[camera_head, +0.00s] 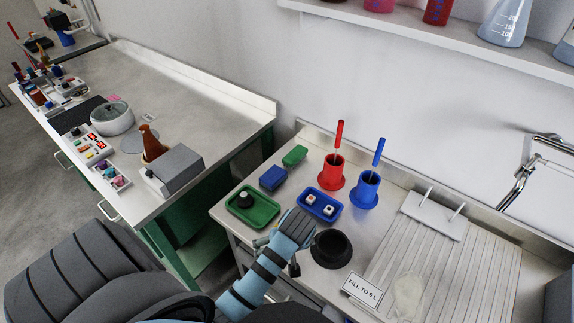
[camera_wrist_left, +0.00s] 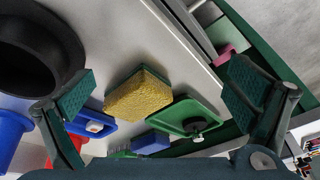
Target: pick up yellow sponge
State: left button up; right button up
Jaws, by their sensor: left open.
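The yellow sponge (camera_wrist_left: 138,97) shows in the left wrist view, with a yellow face and a dark green backing. It lies on the light counter, just in front of a blue tray and a green tray. My left gripper (camera_wrist_left: 160,80) is open, with one finger on each side of the sponge in that view and a gap to both. In the head view my left arm and wrist hide the sponge. My right gripper is not in view.
A black bowl (camera_head: 331,248) stands close to the right of my left gripper. The green tray (camera_head: 268,221) holds a black object; the blue tray (camera_head: 336,216) holds small white pieces. Red (camera_head: 332,173) and blue (camera_head: 366,190) brush holders stand behind. A ribbed drainer (camera_head: 455,270) is at right.

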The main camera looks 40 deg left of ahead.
pick_arm(q)
jog(key=w+r+n+g+y+p, duration=0.1)
jog(key=w+r+n, duration=0.7)
jog(key=r, duration=0.2)
jog(key=x, duration=0.4)
jog(key=b+x, duration=0.1)
jog(key=x, duration=0.4)
jog(key=d+b+x, duration=0.1)
jog(key=x, duration=0.4)
jog(key=shift+s+d+f, duration=0.1)
jog(key=shift+s+f, duration=0.15)
jog(key=shift+s, duration=0.05)
jog(key=c, duration=0.9)
